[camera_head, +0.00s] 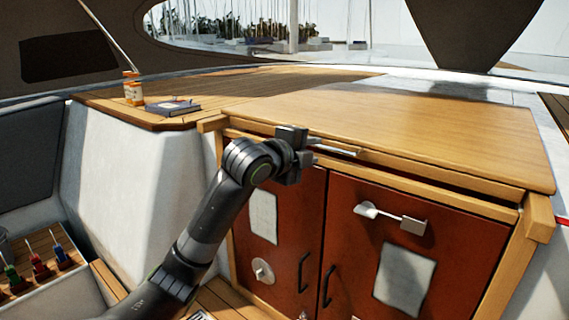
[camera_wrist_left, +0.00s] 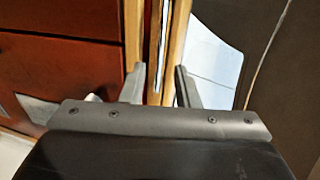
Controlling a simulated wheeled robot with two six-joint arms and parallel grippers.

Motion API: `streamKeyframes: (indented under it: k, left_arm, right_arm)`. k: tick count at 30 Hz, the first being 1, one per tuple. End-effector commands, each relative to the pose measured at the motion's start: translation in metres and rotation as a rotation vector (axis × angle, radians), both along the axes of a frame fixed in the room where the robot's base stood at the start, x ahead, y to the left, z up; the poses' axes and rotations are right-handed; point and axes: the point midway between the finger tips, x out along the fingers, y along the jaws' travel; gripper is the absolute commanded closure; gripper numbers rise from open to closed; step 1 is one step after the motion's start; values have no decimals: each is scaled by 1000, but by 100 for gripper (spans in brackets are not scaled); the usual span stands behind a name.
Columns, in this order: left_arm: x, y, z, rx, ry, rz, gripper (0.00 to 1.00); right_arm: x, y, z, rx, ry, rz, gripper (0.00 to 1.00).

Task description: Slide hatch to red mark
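The hatch (camera_head: 410,125) is a flat light-wood panel on top of the cabinet. A pale metal bar handle (camera_head: 337,148) runs along its front edge near the left end. The red mark (camera_head: 562,221) is a short red strip at the right, beyond the frame's corner. My left gripper (camera_head: 308,145) is at the left end of the handle. In the left wrist view its fingers (camera_wrist_left: 160,85) stand apart, with the wooden edge and a thin metal strip showing between them. I cannot tell whether they touch the handle. My right gripper is out of view.
The cabinet has red-brown doors (camera_head: 290,215) with dark handles and a protruding metal latch (camera_head: 392,215). Several coloured-handled tools (camera_head: 40,265) stand lower left. The hatch top is clear.

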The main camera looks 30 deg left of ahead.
Motion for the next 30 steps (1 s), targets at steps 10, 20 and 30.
streamKeyframes:
  k: [10, 20, 30]
  left_arm:
    - [-62, 9, 11, 6, -2, 2, 71]
    - [-90, 13, 18, 2, 0, 1, 71]
    - [-94, 13, 19, 0, 1, 0, 71]
  right_arm:
    - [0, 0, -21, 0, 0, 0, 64]
    - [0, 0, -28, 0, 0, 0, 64]
    - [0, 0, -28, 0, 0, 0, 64]
